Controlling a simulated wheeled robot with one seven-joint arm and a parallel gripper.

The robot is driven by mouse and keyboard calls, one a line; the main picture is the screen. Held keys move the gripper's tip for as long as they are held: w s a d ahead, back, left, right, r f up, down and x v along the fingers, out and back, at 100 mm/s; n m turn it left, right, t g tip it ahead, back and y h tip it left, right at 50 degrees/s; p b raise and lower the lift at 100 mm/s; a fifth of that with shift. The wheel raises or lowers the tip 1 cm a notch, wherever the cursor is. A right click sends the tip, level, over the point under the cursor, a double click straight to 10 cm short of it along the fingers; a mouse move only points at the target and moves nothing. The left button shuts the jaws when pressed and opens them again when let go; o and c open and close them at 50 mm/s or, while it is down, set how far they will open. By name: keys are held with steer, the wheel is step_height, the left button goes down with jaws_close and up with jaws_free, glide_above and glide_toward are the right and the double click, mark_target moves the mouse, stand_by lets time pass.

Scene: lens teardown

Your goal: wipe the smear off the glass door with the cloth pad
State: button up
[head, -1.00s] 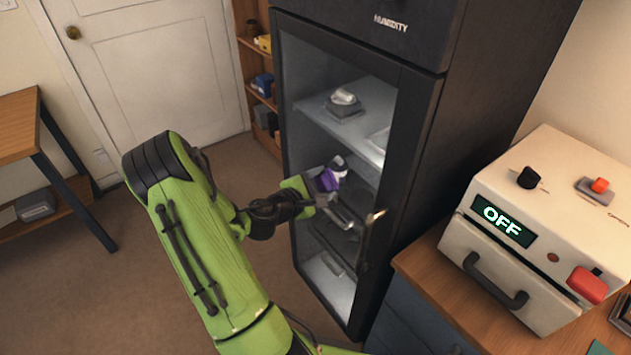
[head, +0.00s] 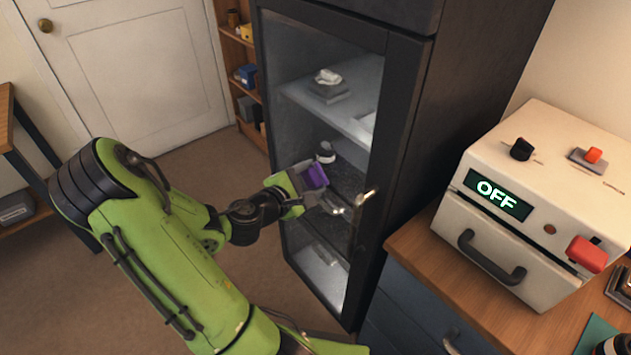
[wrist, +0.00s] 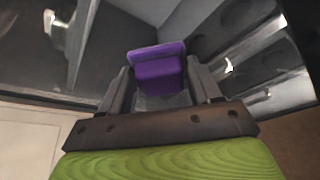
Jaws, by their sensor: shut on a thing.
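My gripper (head: 310,190) is shut on the purple cloth pad (head: 314,176). In the wrist view the pad (wrist: 158,70) sits between the two fingers (wrist: 160,92). The glass door (head: 292,120) of the dark humidity cabinet stands in front of the gripper, with the pad in front of its middle. I cannot tell whether the pad touches the glass. I cannot make out the smear clearly in either view. A door handle (head: 367,197) is to the right of the pad.
Behind the glass are shelves (head: 345,112) with a few small items. To the right, a white box reading OFF (head: 545,190) stands on a wooden-topped cabinet (head: 430,262). A small bookcase (head: 238,60) and a white door (head: 130,70) are at the back left. The floor at left is open.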

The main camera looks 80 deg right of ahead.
mark_target(306, 182)
steer(key=shift+w+a+f+b, duration=0.35)
steer(key=shift+w+a+b, duration=0.2)
steer(key=shift+b, duration=1.4)
steer(key=shift+w+a+b, duration=0.3)
steer(key=shift+w+a, duration=0.2)
steer(key=shift+a, duration=0.15)
steer(key=shift+a+r, duration=0.15)
steer(key=shift+r, duration=0.05)
steer(key=shift+w, duration=0.1)
steer(key=shift+w+a+f, duration=0.1)
steer(key=shift+w+a, duration=0.1)
steer(key=shift+w, duration=0.05)
steer(key=shift+w+a+b, duration=0.3)
steer(key=shift+w+a, duration=0.45)
steer(key=shift+a, duration=0.15)
